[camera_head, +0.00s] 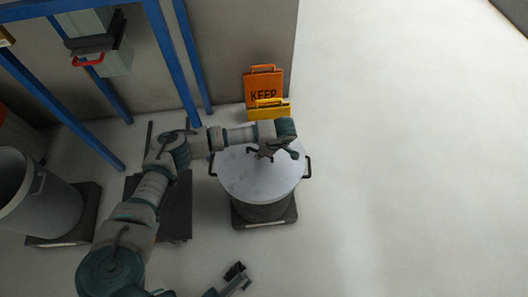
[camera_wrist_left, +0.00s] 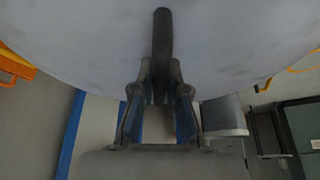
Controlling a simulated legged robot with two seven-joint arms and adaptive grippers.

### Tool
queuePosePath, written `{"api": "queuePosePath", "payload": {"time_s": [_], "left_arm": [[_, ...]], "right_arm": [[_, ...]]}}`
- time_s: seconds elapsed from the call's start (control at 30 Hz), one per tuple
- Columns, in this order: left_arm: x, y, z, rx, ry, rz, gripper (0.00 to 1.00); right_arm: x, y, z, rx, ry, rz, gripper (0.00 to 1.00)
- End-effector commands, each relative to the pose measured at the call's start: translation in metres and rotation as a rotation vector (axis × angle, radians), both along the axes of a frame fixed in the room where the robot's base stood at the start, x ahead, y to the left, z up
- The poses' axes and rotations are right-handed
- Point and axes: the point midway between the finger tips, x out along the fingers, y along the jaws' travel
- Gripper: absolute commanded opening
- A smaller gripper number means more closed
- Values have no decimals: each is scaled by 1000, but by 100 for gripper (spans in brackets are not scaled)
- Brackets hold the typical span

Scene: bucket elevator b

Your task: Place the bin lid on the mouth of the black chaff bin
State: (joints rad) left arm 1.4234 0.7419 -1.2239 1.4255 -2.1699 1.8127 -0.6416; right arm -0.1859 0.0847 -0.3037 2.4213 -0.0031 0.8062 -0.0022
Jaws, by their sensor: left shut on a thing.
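The bin lid (camera_head: 262,181) is a wide, pale grey disc with a dark bar handle (camera_wrist_left: 162,42) that shows in the left wrist view. My left gripper (camera_head: 266,153) is over the lid and shut on this handle; its fingers (camera_wrist_left: 162,90) close around the bar. The black chaff bin (camera_head: 265,211) stands upright under the lid, with a dark side handle (camera_head: 309,167) at the right. The lid covers the mouth from above; I cannot tell whether it touches the rim. A part of my right gripper (camera_head: 235,275) shows low in the head view; its jaws are unclear.
The bin stands on a dark square base (camera_head: 265,222). Orange (camera_head: 263,83) and yellow (camera_head: 270,108) signs stand behind it by the wall. A larger grey bin (camera_head: 45,205) is at the left, near blue frame posts (camera_head: 168,60). The floor at the right is clear.

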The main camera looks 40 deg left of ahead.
Motion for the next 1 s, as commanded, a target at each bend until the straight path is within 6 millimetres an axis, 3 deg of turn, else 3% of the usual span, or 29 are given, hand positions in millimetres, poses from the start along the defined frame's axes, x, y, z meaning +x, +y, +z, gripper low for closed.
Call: {"api": "queuePosePath", "payload": {"time_s": [0.13,0.17,0.2,0.27,0.63,1.0], "left_arm": [[-1,0,-1,-1,0,0,0],[-1,0,-2,0,1,-1,18],[-1,0,-1,0,1,-1,28],[-1,-1,-1,1,2,-1,38],[1,-3,8,-1,-4,-2,38],[11,-31,84,-1,-10,-2,38]], "right_arm": [[-1,0,1,1,-2,0,82],[-1,-1,1,1,-2,0,82],[-1,-1,1,1,-2,1,82],[0,-1,1,2,-1,0,82],[1,-1,6,1,-8,0,82],[-30,-4,21,9,8,2,82]]}}
